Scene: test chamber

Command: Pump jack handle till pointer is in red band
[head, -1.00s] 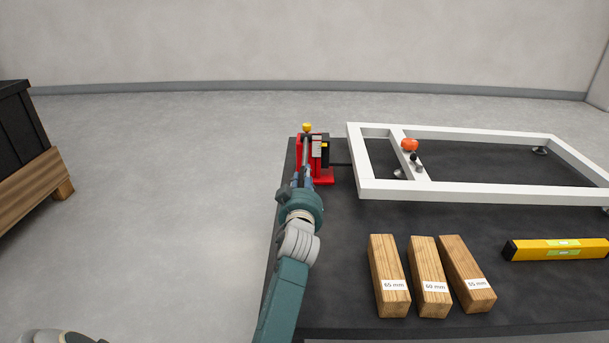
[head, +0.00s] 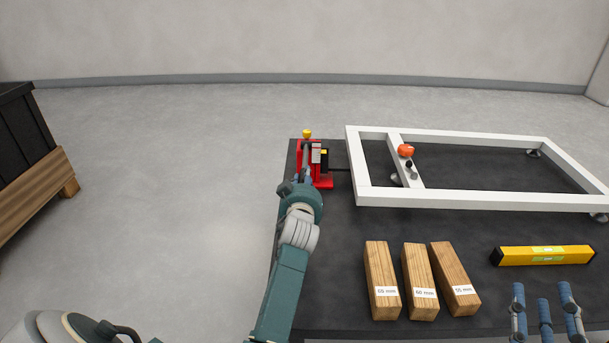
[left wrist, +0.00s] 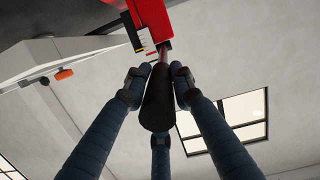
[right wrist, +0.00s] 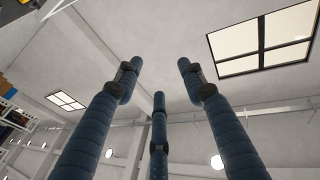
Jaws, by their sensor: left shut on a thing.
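The red jack (head: 322,180) stands at the left far part of the dark table, with a yellow knob on top. In the left wrist view the red jack body (left wrist: 156,14) is at the top, with a small pale scale plate (left wrist: 141,38) beside it. My left gripper (left wrist: 160,75) is shut on the black grip of the jack handle (left wrist: 158,105), its fingers around it. The head view hides most of this behind my left arm. My right gripper (right wrist: 160,80) is open and empty; it also shows at the bottom right of the head view (head: 545,300). I cannot read the pointer.
A white frame (head: 450,200) with an orange knob (head: 405,150) stands on feet right of the jack. Three labelled wooden blocks (head: 420,282) lie on the table (head: 345,270), near a yellow level (head: 545,255). A dark crate (head: 22,135) stands at far left.

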